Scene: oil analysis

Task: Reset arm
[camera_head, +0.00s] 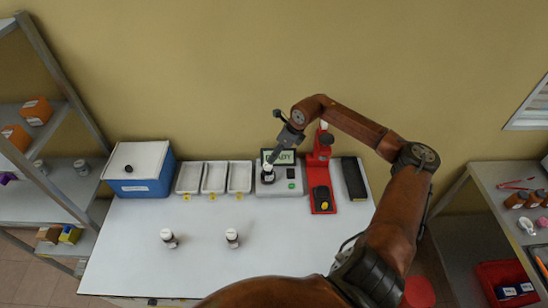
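My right arm reaches in from the lower right and bends over the table. Its dark gripper (272,158) points down and left at the analyser (290,188), a grey device with a lit green display and a green button. A small dark bottle with a white cap (267,169) stands on the analyser's left part, right at the fingertips. The view is too small to tell whether the fingers touch the bottle or are open or shut. My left gripper is not in view.
Two white-capped bottles (168,238) (232,238) stand on the white table (200,268). Three white trays (214,178), a blue-white box (138,168), a red stand (320,175) and a black slab (354,178) line the back. Shelves (40,205) are left, a side table (480,190) right.

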